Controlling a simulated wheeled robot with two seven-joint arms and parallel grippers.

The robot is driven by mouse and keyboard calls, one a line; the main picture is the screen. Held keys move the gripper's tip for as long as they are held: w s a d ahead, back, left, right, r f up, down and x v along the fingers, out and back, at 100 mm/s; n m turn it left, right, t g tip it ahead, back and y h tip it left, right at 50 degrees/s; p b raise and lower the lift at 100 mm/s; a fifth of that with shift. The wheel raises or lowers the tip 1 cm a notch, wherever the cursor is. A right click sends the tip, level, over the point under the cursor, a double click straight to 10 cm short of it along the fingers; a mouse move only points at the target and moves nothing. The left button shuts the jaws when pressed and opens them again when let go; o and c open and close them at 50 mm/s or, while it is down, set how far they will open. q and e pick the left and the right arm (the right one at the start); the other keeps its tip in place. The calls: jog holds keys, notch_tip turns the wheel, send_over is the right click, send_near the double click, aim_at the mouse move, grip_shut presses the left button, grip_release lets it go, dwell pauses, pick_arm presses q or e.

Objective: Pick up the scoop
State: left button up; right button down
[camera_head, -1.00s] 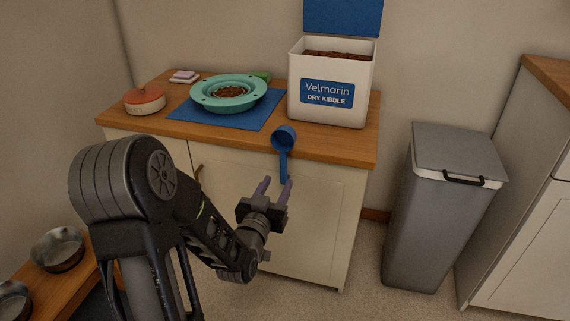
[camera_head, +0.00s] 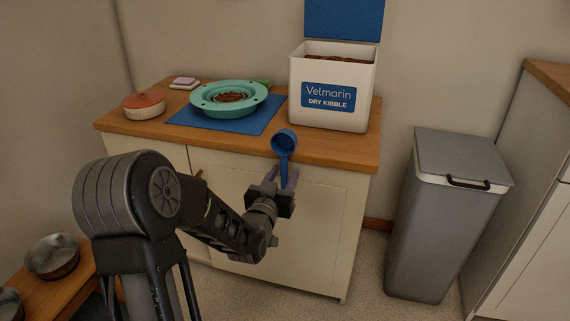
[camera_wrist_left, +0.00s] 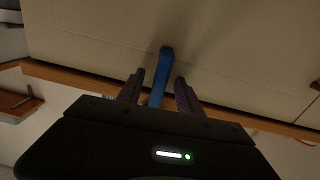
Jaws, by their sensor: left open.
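The blue scoop (camera_head: 284,143) has its round cup at the front edge of the wooden counter, and its handle hangs down past the edge. My left gripper (camera_head: 283,180) is open in front of the cabinet, with its purple fingers at the lower part of the handle. In the left wrist view the blue handle (camera_wrist_left: 162,78) runs between the two open fingers of the left gripper (camera_wrist_left: 159,88). Whether a finger touches the handle cannot be told. My right gripper does not show.
A white kibble bin (camera_head: 331,90) with its blue lid raised stands behind the scoop. A teal bowl (camera_head: 229,97) on a blue mat (camera_head: 259,122) and a red-lidded pot (camera_head: 143,104) are to the left. A grey trash bin (camera_head: 449,215) stands right of the cabinet.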

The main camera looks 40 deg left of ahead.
pick_arm(q)
jog(key=shift+c, duration=0.2)
dwell(0.4)
grip_shut()
dwell(0.6)
